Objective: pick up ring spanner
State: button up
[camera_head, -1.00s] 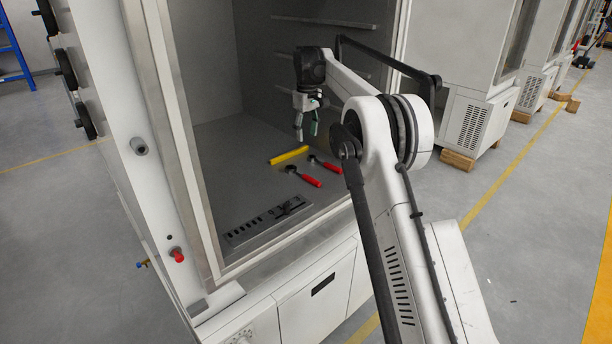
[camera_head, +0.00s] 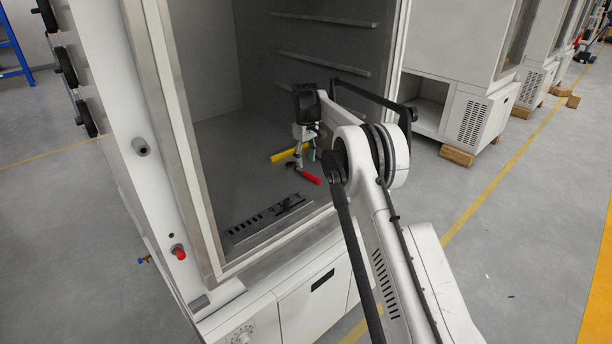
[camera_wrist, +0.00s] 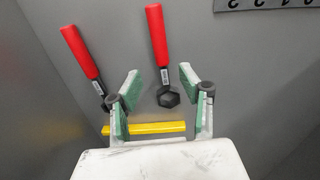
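Two red-handled tools lie on the chamber floor. In the wrist view, the middle one (camera_wrist: 158,38) has a dark, roughly hexagonal head, which looks like the ring spanner. Its head lies between my fingers as seen from the wrist. The other red-handled tool (camera_wrist: 80,52) lies to the left, its head partly hidden by my left finger. My gripper (camera_wrist: 162,80) is open and empty, fingers well apart. In the head view my gripper (camera_head: 304,160) is low over the tools. One red handle (camera_head: 311,178) shows there; the rest is mostly hidden. Contact cannot be told.
A yellow bar (camera_wrist: 150,128) lies across behind the fingers in the wrist view. A slotted dark plate (camera_head: 268,217) is at the chamber's front edge. Chamber side walls and shelf rails (camera_head: 325,58) surround the arm. The left of the floor is clear.

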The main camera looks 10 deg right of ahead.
aim_at(303, 173)
jog(key=shift+s+f+p, duration=0.2)
jog(key=shift+f+p, duration=0.05)
jog(key=shift+f, duration=1.1)
jog(key=shift+s+f+p, duration=0.15)
jog(key=shift+f+p, duration=0.1)
jog(key=shift+f, duration=1.1)
grip_shut()
